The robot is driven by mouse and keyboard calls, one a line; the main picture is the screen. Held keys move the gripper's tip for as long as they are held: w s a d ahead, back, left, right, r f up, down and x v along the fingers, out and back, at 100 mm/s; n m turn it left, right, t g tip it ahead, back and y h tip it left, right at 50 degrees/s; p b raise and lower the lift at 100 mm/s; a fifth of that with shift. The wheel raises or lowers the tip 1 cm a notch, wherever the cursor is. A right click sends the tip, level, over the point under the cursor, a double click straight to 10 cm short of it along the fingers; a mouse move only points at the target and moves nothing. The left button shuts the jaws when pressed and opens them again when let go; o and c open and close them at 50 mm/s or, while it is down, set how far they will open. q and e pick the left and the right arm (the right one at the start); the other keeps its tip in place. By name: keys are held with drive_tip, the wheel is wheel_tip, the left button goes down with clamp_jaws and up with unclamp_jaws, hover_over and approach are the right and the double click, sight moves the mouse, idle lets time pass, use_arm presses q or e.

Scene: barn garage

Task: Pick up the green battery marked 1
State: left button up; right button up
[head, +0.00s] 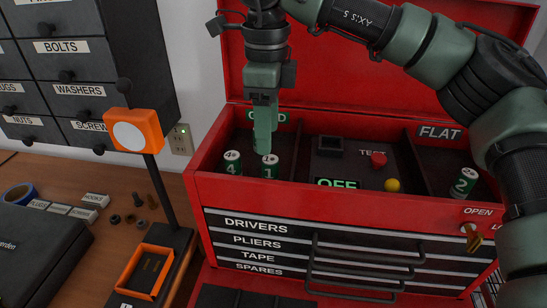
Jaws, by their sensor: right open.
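The green battery marked 1 (270,168) stands upright in the left compartment of the red toolbox's top tray (340,200). My right gripper (264,146) points straight down, its open fingers just above and behind the battery's top in the picture. Whether the fingertips touch the battery I cannot tell. A green battery marked 4 (232,163) stands upright close to its left. A battery marked 2 (463,183) stands in the right compartment under the FLAT label. My left gripper is not in view.
The middle compartment holds a tester panel (345,160) with a red button (378,159), a yellow knob (392,185) and an OFF display. The toolbox's raised lid (330,85) stands behind. An orange-headed post (133,132) stands on the bench at left.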

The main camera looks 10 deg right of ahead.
sight(271, 159)
drive_tip(key=f+p, duration=0.1)
drive_tip(key=f, duration=0.1)
drive_tip(key=f+p, duration=0.1)
drive_tip(key=f, duration=0.1)
drive_tip(key=f+p, duration=0.1)
drive_tip(key=f, duration=0.2)
drive_tip(key=shift+s+d+p, duration=0.2)
drive_tip(key=shift+s+p, duration=0.05)
drive_tip(key=shift+p, duration=0.05)
drive_tip(key=shift+f, duration=0.3)
clamp_jaws()
